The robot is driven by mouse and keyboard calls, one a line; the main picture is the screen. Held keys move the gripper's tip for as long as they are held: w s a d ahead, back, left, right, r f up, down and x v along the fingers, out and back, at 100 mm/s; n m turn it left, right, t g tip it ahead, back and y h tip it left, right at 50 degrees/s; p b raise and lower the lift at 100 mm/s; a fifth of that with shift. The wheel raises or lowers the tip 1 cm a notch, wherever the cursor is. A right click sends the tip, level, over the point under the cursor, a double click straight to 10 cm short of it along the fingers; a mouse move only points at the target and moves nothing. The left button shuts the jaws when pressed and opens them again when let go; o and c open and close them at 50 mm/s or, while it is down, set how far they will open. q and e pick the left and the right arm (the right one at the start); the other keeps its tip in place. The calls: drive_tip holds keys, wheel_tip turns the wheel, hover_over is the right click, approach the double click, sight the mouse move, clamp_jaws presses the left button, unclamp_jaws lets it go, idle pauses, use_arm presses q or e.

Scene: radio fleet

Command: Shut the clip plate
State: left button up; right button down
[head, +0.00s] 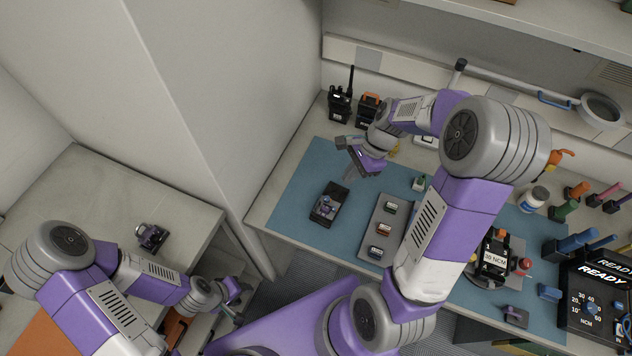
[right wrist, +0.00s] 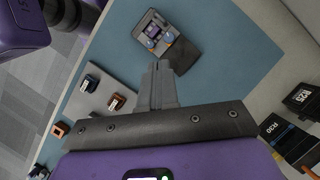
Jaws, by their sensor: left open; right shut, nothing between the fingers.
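A dark radio body (head: 328,203) lies on the blue mat, its open face showing purple and grey parts. It also shows in the right wrist view (right wrist: 155,32), with a dark flat plate (right wrist: 184,55) at one end, which looks like the clip plate standing open. My right gripper (head: 350,174) is shut and empty above the mat, just beyond the radio. In the right wrist view its fingertips (right wrist: 160,68) appear beside the plate; I cannot tell whether they touch. My left gripper (head: 238,298) is open and empty, low at the left, away from the mat.
A grey tray (head: 369,246) with several small modules lies right of the radio. A fixture (head: 493,258), tool handles and a READY display (head: 594,300) fill the right side. A small device (head: 151,236) sits on the left counter.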

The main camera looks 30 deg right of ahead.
wheel_tip(320, 180, up, 2)
drive_tip(key=d+m, duration=0.1)
drive_tip(key=b, duration=0.4)
approach(320, 201)
drive_tip(key=shift+y, duration=0.3)
drive_tip(key=x, duration=0.2)
drive_tip(key=d+x, duration=0.1)
drive_tip(key=x, duration=0.2)
drive_tip(key=shift+s+a+f, duration=0.15)
drive_tip(key=shift+f, duration=0.25)
drive_tip(key=shift+a+f, duration=0.35)
drive_tip(key=shift+a, duration=0.1)
use_arm(q)
drive_tip(key=f, duration=0.2)
drive_tip(key=w+f, duration=0.1)
drive_tip(key=f, duration=0.1)
drive_tip(key=shift+f, duration=0.15)
